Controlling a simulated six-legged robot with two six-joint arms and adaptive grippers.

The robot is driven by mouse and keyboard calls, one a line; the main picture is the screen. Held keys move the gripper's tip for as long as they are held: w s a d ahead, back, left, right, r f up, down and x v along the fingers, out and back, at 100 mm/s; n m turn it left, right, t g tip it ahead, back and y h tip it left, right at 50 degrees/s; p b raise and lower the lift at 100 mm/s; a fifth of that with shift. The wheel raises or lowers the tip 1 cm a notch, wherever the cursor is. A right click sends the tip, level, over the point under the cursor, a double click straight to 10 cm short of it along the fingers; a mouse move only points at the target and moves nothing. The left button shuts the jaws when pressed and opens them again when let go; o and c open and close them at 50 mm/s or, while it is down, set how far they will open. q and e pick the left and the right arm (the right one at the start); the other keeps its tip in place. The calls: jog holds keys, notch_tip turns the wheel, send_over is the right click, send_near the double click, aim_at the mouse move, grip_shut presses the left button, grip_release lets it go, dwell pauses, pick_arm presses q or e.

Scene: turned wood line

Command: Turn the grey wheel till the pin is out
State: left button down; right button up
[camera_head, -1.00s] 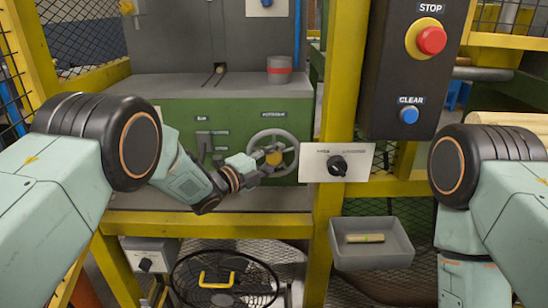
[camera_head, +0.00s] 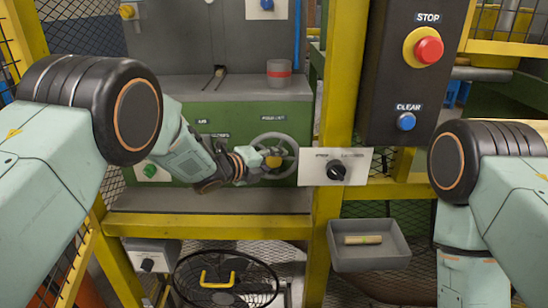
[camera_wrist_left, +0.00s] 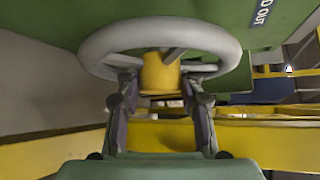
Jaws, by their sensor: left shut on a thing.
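The grey wheel (camera_head: 290,147) is on the green machine front, right of centre, with a yellow hub. My left gripper (camera_head: 268,158) is at the wheel, shut on it. In the left wrist view, the grey wheel (camera_wrist_left: 215,40) is close ahead, and the fingers of my left gripper (camera_wrist_left: 160,92) reach up to it on either side of the yellow hub (camera_wrist_left: 160,72). The exact contact is hard to see. A small wooden piece (camera_head: 220,72), perhaps the pin, shows at the slot on the machine's top. My right gripper is out of view.
A black switch on a white plate (camera_head: 362,157) is close to the wheel's right, by the yellow post (camera_head: 343,100). A control box with a red stop button (camera_head: 429,50) and a blue clear button (camera_head: 406,121) is above. A grey tray (camera_head: 398,253) holds a wooden piece.

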pick_arm(q)
jog(key=shift+w+r+m+y, duration=0.1)
jog(key=shift+r+m+y, duration=0.1)
jog(key=shift+m+y, duration=0.4)
jog(key=shift+g, duration=0.3)
jog(key=c, duration=1.2)
grip_release()
jog(key=o, duration=0.4)
jog(key=shift+f, duration=0.15)
jog(key=v, duration=1.2)
jog(key=shift+d, duration=0.1)
